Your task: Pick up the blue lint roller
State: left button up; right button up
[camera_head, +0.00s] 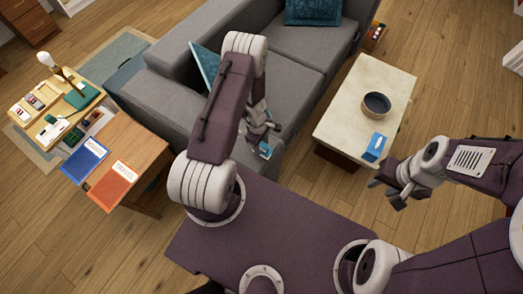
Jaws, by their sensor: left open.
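A small blue thing (265,150), which looks like the lint roller, shows at the sofa's near edge, right by my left gripper's fingertips. It is small and partly covered, so its full shape is unclear. My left gripper (264,137) is open and points down over it. I cannot tell whether a finger touches it. My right gripper (385,192) is open and empty, in front of the coffee table's near right corner.
The grey sofa (300,45) carries teal cushions. A pale coffee table (345,105) holds a dark bowl (377,104) and a blue box (374,147). A wooden side table (135,142) bears a blue book (84,160) and a red book (113,186). Wooden floor is clear at lower left.

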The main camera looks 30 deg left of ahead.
pick_arm(q)
jog(key=shift+w+d+f, duration=0.15)
jog(key=shift+w+f, duration=0.05)
jog(key=shift+f, duration=0.3)
jog(key=shift+s+r, duration=0.1)
jog(key=shift+s, duration=0.05)
jog(key=c, duration=0.9)
grip_shut()
notch_tip(320, 180, up, 4)
jog(key=shift+f+p, duration=0.1)
jog(key=shift+p, duration=0.7)
jog(key=s+d+r+b, duration=0.6)
jog(key=s+d+r, duration=0.1)
jog(key=d, duration=0.1)
jog(key=shift+s+d+r, duration=0.15)
jog(key=shift+s+d, duration=0.15)
jog(key=shift+d, duration=0.05)
